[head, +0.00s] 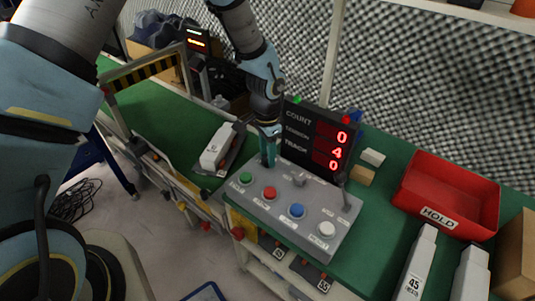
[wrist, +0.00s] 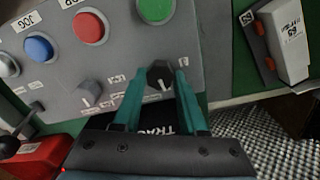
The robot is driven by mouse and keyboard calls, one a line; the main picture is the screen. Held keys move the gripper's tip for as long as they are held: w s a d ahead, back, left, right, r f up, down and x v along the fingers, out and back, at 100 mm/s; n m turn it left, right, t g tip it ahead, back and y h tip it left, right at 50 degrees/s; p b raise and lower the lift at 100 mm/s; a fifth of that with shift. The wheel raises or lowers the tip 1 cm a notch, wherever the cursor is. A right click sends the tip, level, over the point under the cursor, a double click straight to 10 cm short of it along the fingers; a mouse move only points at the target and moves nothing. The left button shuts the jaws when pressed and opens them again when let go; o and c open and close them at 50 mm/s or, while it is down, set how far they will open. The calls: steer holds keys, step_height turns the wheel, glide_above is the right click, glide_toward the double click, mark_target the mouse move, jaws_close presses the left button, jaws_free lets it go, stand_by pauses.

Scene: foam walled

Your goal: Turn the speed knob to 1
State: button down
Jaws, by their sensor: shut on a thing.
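A grey control panel (head: 262,212) stands on the green bench. My gripper (head: 268,160) points down at its far left corner in the head view. In the wrist view, my gripper (wrist: 160,90) has its two teal fingers on either side of a black knob (wrist: 158,73) and is shut on it. A white pointer line shows on the knob; the small marks around it are too blurred to read. This appears to be the speed knob, though its label is not legible. A grey knob (wrist: 90,92) sits beside it, also in the head view (head: 299,180).
Green, red (head: 269,193), blue (head: 297,211) and white buttons line the panel's front. A lever (head: 345,180) stands at its right end. Behind, a display (head: 318,135) shows 0, 4 and 0 in red. A red HOLD bin (head: 447,190) is to the right, a white device (head: 217,148) to the left.

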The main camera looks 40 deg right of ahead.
steer(key=shift+m, duration=0.6)
steer(key=shift+c, duration=2.2)
jaws_free()
steer(key=shift+r, duration=0.1)
step_height(320, 180, up, 11)
steer(key=b, duration=0.1)
steer(key=shift+w+f, duration=0.15)
steer(key=shift+f, duration=0.05)
